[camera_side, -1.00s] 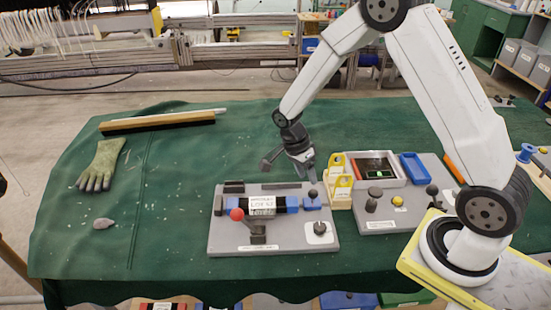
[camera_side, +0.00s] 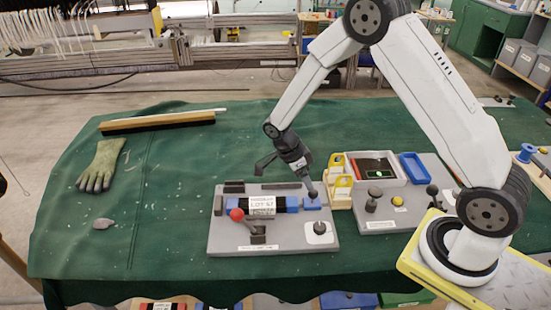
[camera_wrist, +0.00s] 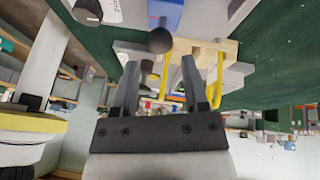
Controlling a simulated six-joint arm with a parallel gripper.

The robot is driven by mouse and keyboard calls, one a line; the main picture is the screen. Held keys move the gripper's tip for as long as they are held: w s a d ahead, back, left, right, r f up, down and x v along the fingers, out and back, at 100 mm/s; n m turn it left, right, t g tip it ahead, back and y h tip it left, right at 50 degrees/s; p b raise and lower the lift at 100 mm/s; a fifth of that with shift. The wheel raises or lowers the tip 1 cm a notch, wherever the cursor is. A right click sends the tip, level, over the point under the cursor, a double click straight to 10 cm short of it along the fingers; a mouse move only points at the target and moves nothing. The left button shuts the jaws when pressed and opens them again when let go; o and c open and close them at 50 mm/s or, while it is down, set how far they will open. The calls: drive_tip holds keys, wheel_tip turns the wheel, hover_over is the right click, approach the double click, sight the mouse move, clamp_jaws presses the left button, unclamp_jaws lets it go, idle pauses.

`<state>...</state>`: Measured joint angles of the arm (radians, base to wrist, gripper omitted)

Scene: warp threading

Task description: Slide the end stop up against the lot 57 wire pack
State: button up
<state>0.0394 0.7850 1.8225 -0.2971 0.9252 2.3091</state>
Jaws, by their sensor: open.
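The lot 57 wire pack (camera_side: 262,206) lies on the grey board, dark with blue ends and a white label. The end stop (camera_side: 312,203) is a small blue block with a dark knob at the pack's right end; a narrow gap seems to part them. My gripper (camera_side: 309,187) is open, tilted down, its fingertips close to the knob and partly hiding it. In the wrist view my open fingers (camera_wrist: 160,62) show the round dark knob just beyond and between their tips, with the blue end stop (camera_wrist: 167,14) behind it. I cannot tell whether they touch the knob.
A red-knobbed lever (camera_side: 237,214) stands at the pack's front left. A white pad with a dark knob (camera_side: 320,228) is in front of the end stop. Yellow-and-wood holders (camera_side: 341,187) stand close on the right, near a second grey board (camera_side: 385,222).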

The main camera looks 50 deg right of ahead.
sight(313, 194)
drive_tip(key=shift+x, duration=3.05)
clamp_jaws()
